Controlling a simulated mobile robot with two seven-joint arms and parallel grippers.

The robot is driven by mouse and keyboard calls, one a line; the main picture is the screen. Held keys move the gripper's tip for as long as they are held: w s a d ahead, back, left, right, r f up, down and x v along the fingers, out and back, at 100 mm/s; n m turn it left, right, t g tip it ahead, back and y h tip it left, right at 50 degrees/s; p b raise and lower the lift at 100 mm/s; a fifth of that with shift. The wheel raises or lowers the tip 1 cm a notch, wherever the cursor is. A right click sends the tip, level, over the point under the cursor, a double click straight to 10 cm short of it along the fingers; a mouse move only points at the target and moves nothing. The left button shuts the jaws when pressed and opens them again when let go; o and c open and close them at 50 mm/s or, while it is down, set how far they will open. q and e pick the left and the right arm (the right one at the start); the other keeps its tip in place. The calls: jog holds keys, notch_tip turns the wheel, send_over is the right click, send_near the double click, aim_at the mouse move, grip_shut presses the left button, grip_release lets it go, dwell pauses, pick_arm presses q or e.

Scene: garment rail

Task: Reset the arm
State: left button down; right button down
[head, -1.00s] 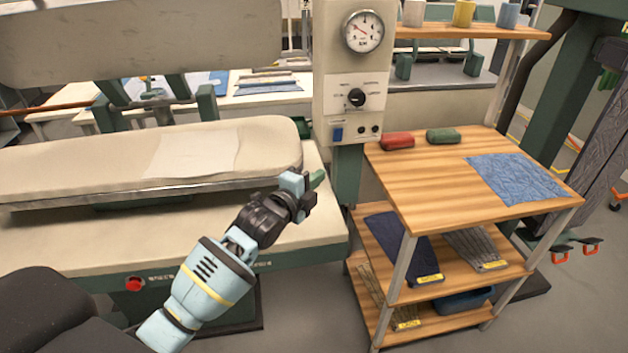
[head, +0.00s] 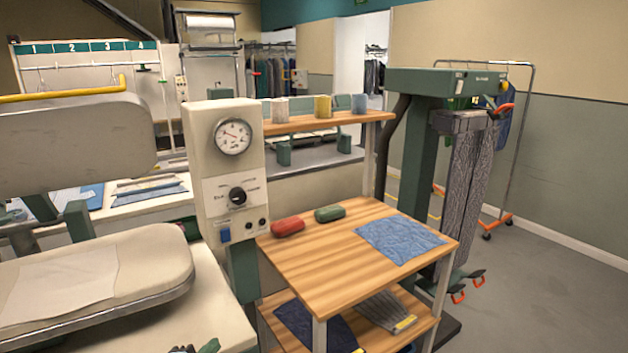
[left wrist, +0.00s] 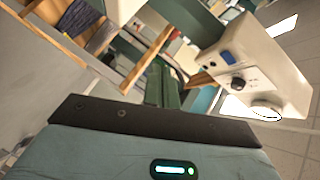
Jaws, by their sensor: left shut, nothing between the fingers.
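My left gripper (head: 208,347) shows only as a small dark and green tip at the bottom edge of the head view, in front of the cream press table. In the left wrist view its green fingers (left wrist: 163,86) point away from the camera and are together, with nothing seen between them. They point towards the press and shelf area, apart from anything. The rest of my left arm is below the head picture. My right gripper is in neither view.
The press's padded board (head: 150,265) is at left, beside the control box (head: 222,165) with gauge. A wooden shelf unit (head: 300,262) holds a red roll (head: 288,227), a green roll (head: 329,214) and blue cloth (head: 400,239). Grey trousers (head: 466,195) hang at right. Floor at far right is clear.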

pick_arm(q)
jog(key=s+d+f+n+g, duration=0.1)
jog(key=s+f+n, duration=0.3)
jog(key=s, duration=0.8)
jog(key=s+d+f+n+g, duration=0.1)
jog(key=s+f+n+g, duration=0.2)
jog(key=s+f, duration=0.6)
jog(key=s+f+n+g+y, duration=0.1)
jog(key=s+f+n, duration=0.5)
jog(key=s, duration=1)
jog(key=shift+d+f+n+g+p, duration=0.2)
jog(key=shift+d+n+g+p, duration=0.25)
jog(key=shift+g, duration=0.25)
jog(key=shift+a, duration=0.1)
